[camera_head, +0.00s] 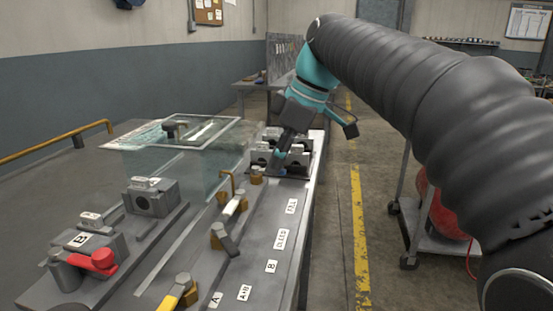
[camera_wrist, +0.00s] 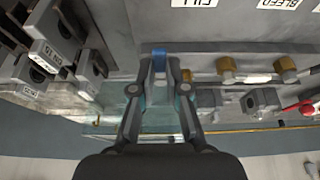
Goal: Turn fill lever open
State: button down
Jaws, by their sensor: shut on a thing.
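The fill lever (camera_wrist: 159,60) has a blue end, seen in the wrist view between my fingertips; its blue also shows at my fingertips in the head view (camera_head: 282,154). My gripper (camera_wrist: 160,82) is shut on it, with both fingers drawn in around the lever. In the head view my gripper (camera_head: 281,160) reaches down to the far end of the bench. A brass valve body (camera_head: 257,175) stands just left of the fingertips. The FILL label (camera_head: 291,206) lies on the panel nearer the camera. My fingers hide part of the lever.
A lever with a white grip (camera_head: 233,207), a yellow lever (camera_head: 180,288) and a red lever (camera_head: 96,260) stand along the bench. A clear tank (camera_head: 190,170) is left of my gripper. Dark blocks (camera_wrist: 50,35) stand close by in the wrist view.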

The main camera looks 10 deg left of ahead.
jog(key=c, duration=1.4)
grip_release()
jog(key=shift+c, duration=0.2)
jog(key=v, duration=1.2)
